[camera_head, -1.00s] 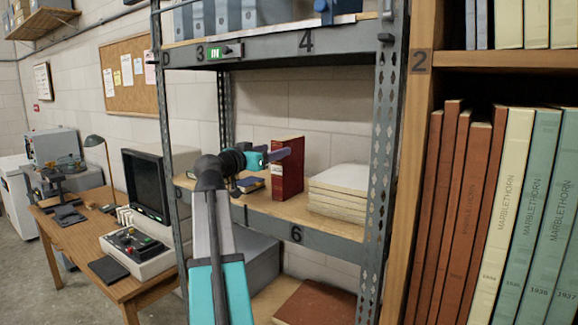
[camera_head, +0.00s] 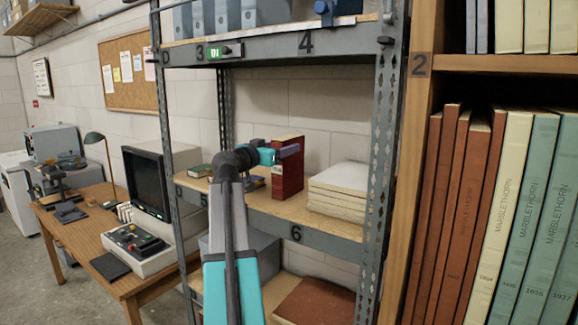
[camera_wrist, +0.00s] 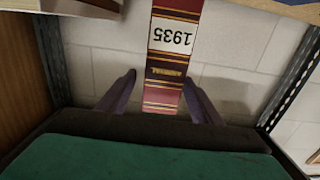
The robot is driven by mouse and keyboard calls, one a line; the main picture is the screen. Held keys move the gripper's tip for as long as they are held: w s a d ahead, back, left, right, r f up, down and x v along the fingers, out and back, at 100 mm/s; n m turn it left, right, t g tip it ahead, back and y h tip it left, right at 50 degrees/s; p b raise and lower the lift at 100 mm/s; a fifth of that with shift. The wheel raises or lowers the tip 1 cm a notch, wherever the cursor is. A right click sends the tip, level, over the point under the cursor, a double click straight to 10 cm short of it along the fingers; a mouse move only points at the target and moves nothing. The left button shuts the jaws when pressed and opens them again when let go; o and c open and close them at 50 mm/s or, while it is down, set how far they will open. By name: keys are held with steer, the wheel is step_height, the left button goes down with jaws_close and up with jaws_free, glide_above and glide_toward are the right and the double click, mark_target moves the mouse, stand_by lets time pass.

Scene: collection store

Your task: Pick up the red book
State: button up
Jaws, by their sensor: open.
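The red book (camera_head: 288,170) stands upright on the middle shelf of the grey metal rack, left of a stack of white paper. In the wrist view its spine (camera_wrist: 173,62) carries a white label reading 1935, upside down. My gripper (camera_head: 290,151) is at the book in the head view, its upper part in front of the book. In the wrist view my two purple fingers (camera_wrist: 160,98) are apart, one on each side of the spine's end, with wall showing between each finger and the book.
A stack of white paper (camera_head: 338,187) lies right of the book. A small green book (camera_head: 200,170) lies further left on the shelf, partly near my arm. Rack uprights (camera_head: 383,130) stand on both sides, with a shelf (camera_head: 270,52) above.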

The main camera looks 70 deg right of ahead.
steer(key=d, duration=0.1)
steer(key=p, duration=0.1)
steer(key=d, duration=0.1)
steer(key=shift+s+d+r+p, duration=0.25)
steer(key=shift+d+r+p, duration=0.05)
steer(key=shift+d+r, duration=0.05)
steer(key=shift+s+d+f, duration=0.15)
steer(key=shift+s+d, duration=0.05)
steer(key=shift+d, duration=0.5)
jaws_close()
